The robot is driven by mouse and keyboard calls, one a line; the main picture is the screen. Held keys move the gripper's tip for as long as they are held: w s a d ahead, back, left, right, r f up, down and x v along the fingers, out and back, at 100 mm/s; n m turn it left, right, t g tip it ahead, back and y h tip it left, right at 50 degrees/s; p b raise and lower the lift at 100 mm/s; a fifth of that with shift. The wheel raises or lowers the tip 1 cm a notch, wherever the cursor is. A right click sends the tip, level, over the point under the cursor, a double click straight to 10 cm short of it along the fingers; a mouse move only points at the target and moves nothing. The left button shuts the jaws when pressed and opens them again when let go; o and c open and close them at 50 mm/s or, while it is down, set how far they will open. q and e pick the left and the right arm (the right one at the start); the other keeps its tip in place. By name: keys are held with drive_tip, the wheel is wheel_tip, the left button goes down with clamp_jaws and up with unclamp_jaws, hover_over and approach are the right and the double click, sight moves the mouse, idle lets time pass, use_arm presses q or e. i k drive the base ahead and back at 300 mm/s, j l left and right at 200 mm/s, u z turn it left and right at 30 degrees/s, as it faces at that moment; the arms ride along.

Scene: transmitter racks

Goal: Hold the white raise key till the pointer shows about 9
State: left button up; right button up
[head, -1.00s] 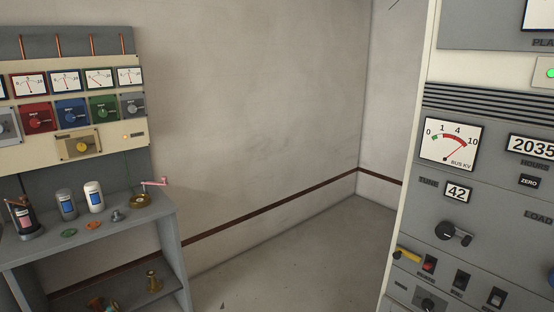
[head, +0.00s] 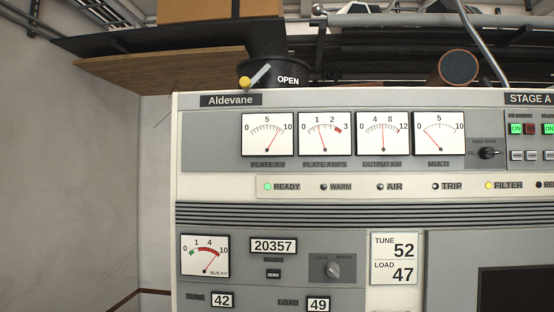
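The grey and cream Aldevane cabinet (head: 220,195) fills the head view. Its Plate KV meter (head: 267,134) has a red pointer well right of centre, short of 10. The Plate Amps pointer (head: 325,134) is near 1, the Output KW pointer (head: 382,134) about mid-scale, and the Multi pointer (head: 438,134) near the low end. The Bus KV pointer (head: 205,255) leans right towards 10. Small pale keys (head: 517,156) sit at the right edge; their labels are too small to read, so I cannot tell whether one is the white raise key. Neither gripper is in view.
A card (head: 394,258) reads Tune 52, Load 47; the counters show Tune 42 (head: 222,300) and Load 49 (head: 318,304). A wooden shelf (head: 150,72) and a black valve marked OPEN (head: 275,72) are above.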

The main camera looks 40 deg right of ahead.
sight(516, 155)
drive_tip(key=z, duration=2.85)
